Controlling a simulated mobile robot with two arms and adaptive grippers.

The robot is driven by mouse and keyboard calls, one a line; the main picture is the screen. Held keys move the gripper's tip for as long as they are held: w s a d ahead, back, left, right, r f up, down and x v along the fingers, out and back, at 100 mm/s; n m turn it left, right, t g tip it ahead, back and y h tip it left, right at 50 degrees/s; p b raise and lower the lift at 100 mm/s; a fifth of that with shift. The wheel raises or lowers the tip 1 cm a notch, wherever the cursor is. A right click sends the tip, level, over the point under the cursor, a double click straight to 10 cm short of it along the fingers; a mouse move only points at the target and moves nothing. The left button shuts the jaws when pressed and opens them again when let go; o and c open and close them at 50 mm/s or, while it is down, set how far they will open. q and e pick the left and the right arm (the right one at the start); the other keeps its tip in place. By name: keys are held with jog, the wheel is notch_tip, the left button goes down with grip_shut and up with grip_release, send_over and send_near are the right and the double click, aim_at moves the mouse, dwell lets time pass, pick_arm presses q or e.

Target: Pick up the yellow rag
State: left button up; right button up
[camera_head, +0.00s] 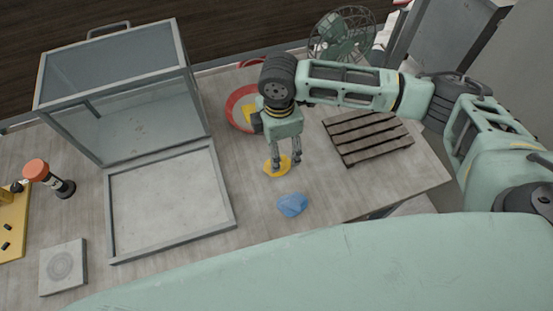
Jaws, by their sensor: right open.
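A small yellow rag (274,171) lies on the table near its middle. My right gripper (287,163) points down at it with its two fingers spread. One fingertip overlaps the rag in the picture, and the other is just to its right. I cannot tell whether the fingers touch the rag, and they partly cover it. The jaws hold nothing that I can see. My left gripper is not in view.
A blue rag (292,205) lies in front of the gripper. A green fan (342,36) stands behind.

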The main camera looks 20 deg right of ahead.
jog(key=shift+s+a+f+p, duration=0.1)
jog(key=shift+f+p, duration=0.05)
jog(key=shift+f, duration=0.3)
jog(key=shift+s+f+p, duration=0.1)
jog(key=shift+f+p, duration=0.05)
jog(key=shift+f, duration=0.3)
notch_tip(320, 180, down, 5)
jog(key=shift+a+r+p, duration=0.1)
jog(key=shift+r+p, duration=0.1)
jog(key=shift+p, duration=0.65)
jog(key=shift+f, duration=0.2)
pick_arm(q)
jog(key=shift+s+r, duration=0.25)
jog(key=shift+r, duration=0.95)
pick_arm(e)
jog(key=c, duration=1.2)
